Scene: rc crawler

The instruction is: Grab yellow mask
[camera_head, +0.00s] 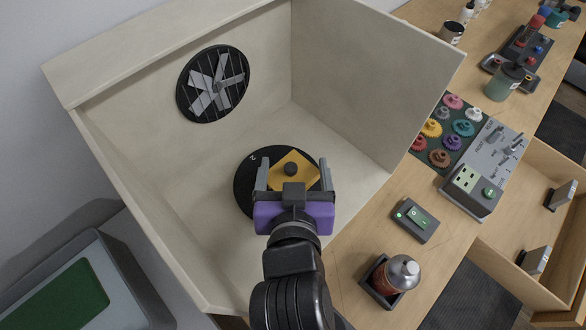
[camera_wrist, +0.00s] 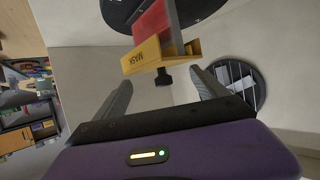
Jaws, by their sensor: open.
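The yellow mask (camera_head: 303,178) is a flat plate with a black knob on top. It sits over a round black turntable (camera_head: 243,190) inside the pale open booth. In the wrist view the yellow mask (camera_wrist: 158,53) carries the word MASK, has a red part behind it, and its black knob (camera_wrist: 163,77) points toward me. My gripper (camera_head: 294,166) is open, with its grey fingers on either side of the mask in the head view. In the wrist view my gripper (camera_wrist: 160,77) has the knob between its fingertips, apparently not touching either finger.
The booth walls (camera_head: 362,75) rise behind and beside my arm. A round black fan (camera_head: 213,83) is on the back-left wall.

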